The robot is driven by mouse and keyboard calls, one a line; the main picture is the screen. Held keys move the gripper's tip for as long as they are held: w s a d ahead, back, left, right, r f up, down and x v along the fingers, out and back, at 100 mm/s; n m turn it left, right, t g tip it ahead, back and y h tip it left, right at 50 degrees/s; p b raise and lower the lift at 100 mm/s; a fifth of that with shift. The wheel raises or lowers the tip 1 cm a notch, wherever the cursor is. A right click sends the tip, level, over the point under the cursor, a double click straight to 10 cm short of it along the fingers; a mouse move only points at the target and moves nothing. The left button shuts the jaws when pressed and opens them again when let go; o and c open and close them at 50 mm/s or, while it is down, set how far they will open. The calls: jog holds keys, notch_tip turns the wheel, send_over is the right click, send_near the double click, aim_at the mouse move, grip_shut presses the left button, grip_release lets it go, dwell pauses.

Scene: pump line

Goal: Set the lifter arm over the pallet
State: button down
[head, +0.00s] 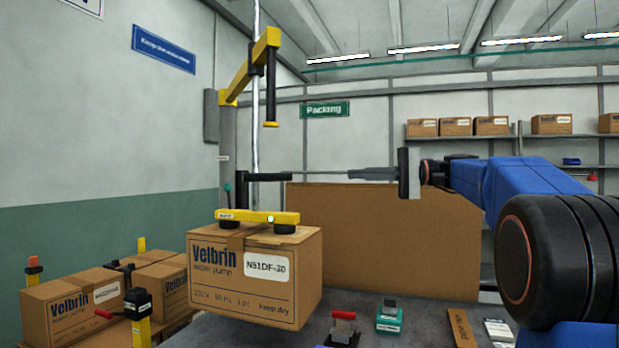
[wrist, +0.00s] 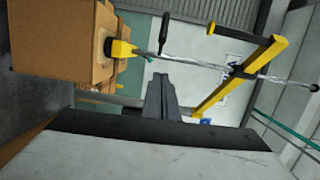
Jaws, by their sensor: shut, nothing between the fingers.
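The lifter has a yellow arm (head: 252,68) on a grey post, with a black grip hanging from its end. A silver tube runs down to a yellow suction bar (head: 258,217) with a black handle (head: 268,177). The bar's cups sit on a carton marked N51DF-30 (head: 250,282); whether it hangs clear of the surface is hard to tell. My gripper (head: 292,175) is shut and empty, its slim fingers pointing left near the handle. In the wrist view the yellow arm (wrist: 245,75) is right of my gripper (wrist: 160,76) and the carton (wrist: 60,45) upper left.
The pallet's cartons (head: 68,305) stand lower left, beside yellow-black posts (head: 138,305). The pallet itself is largely hidden. The dark worktop (head: 270,338) holds a red-handled item (head: 343,327) and a green one (head: 389,317).

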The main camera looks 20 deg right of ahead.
jog(key=shift+a, duration=0.1)
jog(key=s+a+x, duration=0.1)
jog(key=s+x, duration=0.1)
jog(key=x, duration=1)
jog(key=shift+a+f, duration=0.2)
jog(key=shift+a, duration=0.2)
jog(key=shift+s+a, duration=0.1)
jog(key=shift+s, duration=0.1)
